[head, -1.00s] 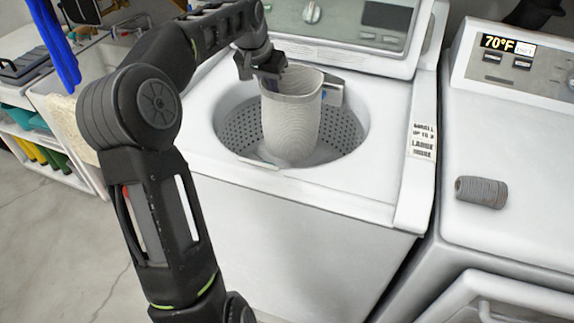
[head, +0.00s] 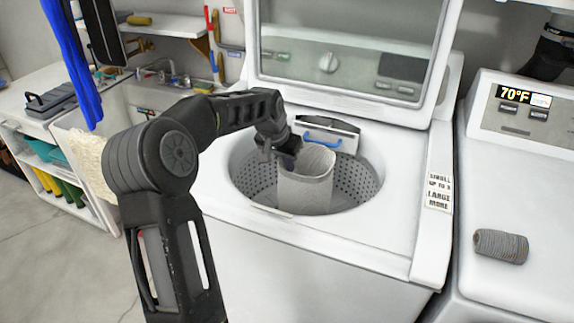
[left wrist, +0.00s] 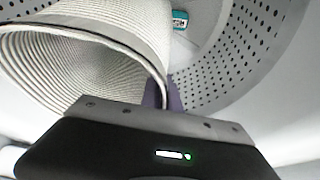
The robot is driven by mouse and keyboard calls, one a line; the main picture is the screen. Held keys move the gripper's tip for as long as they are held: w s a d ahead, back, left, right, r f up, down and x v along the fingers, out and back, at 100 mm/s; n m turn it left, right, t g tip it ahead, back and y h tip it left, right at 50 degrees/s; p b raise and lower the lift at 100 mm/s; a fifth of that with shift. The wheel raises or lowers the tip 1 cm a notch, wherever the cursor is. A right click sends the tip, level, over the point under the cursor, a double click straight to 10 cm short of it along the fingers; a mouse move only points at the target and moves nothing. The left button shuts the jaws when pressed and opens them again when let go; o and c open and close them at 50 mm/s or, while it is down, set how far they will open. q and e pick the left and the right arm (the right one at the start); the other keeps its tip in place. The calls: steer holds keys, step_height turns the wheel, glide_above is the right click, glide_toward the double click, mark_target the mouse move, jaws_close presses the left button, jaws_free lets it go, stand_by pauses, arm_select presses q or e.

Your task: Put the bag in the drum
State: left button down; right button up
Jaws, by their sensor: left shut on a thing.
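The bag is a pale, ribbed, open-topped bag (head: 306,188), standing roughly upright inside the perforated drum (head: 247,168) of the top-loading washer. My left gripper (head: 284,158) is at the bag's upper left rim and is shut on it. In the left wrist view the bag (left wrist: 75,60) fills the upper left, its round mouth facing the camera. The drum wall (left wrist: 240,65) with its holes curves behind it. The bag's bottom is hidden below the drum's front rim, so I cannot tell whether it touches the drum floor. My right gripper is not in view.
The washer lid (head: 345,60) stands open behind the drum. A second white machine (head: 510,180) on the right carries a grey spool (head: 500,246). A sink (head: 150,100) and shelves are at the left. A blue cloth (head: 70,60) hangs there.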

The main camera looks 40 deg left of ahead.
arm_select(q)
steer(key=shift+f, duration=0.2)
steer(key=shift+f+b, duration=0.4)
steer(key=shift+f, duration=0.1)
steer(key=c, duration=1.6)
jaws_free()
steer(key=shift+r+p, duration=0.5)
steer(key=shift+r, duration=0.4)
steer(key=v, duration=1.1)
steer(key=shift+s+r, duration=0.15)
steer(key=shift+s, duration=0.05)
